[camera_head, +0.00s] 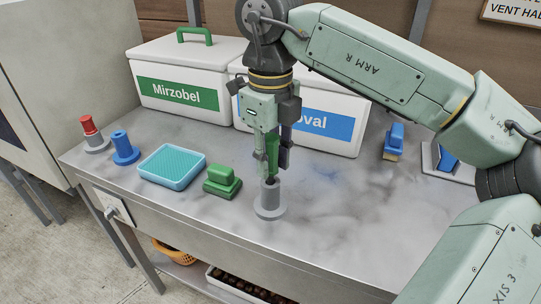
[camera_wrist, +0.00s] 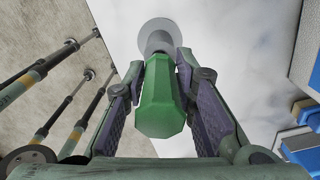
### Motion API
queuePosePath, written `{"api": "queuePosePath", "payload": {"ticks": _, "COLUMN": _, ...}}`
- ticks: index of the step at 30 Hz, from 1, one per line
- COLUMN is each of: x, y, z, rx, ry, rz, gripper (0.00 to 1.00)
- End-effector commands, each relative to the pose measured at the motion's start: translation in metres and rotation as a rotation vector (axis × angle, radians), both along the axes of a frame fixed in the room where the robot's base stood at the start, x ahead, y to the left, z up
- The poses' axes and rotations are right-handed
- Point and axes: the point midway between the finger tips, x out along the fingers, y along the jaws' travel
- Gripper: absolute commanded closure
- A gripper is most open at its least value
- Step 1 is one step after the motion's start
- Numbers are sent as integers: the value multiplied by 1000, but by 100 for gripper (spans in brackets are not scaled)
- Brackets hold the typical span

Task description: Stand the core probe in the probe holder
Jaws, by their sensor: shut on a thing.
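The core probe has a green faceted handle (camera_head: 272,142), which also shows large in the wrist view (camera_wrist: 161,100). My gripper (camera_head: 272,158) is shut on this handle, with a finger on each side of it (camera_wrist: 160,85). The probe points down, roughly upright. Below it the grey probe holder (camera_head: 270,202), a cylinder on a round base, stands on the bench. In the wrist view the holder's round base (camera_wrist: 158,24) lies beyond the handle. The probe's lower end meets the holder's top; how deep it sits inside is hidden.
Left of the holder are a green block (camera_head: 222,183), a light blue tray (camera_head: 172,166), a blue spool-like piece (camera_head: 124,150) and a red-topped grey piece (camera_head: 94,135). Two white boxes (camera_head: 185,75) (camera_head: 345,105) stand behind. A blue brush (camera_head: 394,140) lies right. The bench's front edge is close.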

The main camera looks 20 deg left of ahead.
Motion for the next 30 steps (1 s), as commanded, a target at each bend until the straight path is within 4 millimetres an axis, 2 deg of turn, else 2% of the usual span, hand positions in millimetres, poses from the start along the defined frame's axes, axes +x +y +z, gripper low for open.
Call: {"api": "queuePosePath", "payload": {"ticks": 30, "x": 0, "y": 0, "z": -27, "rx": 0, "ry": 0, "rz": 0, "gripper": 100}}
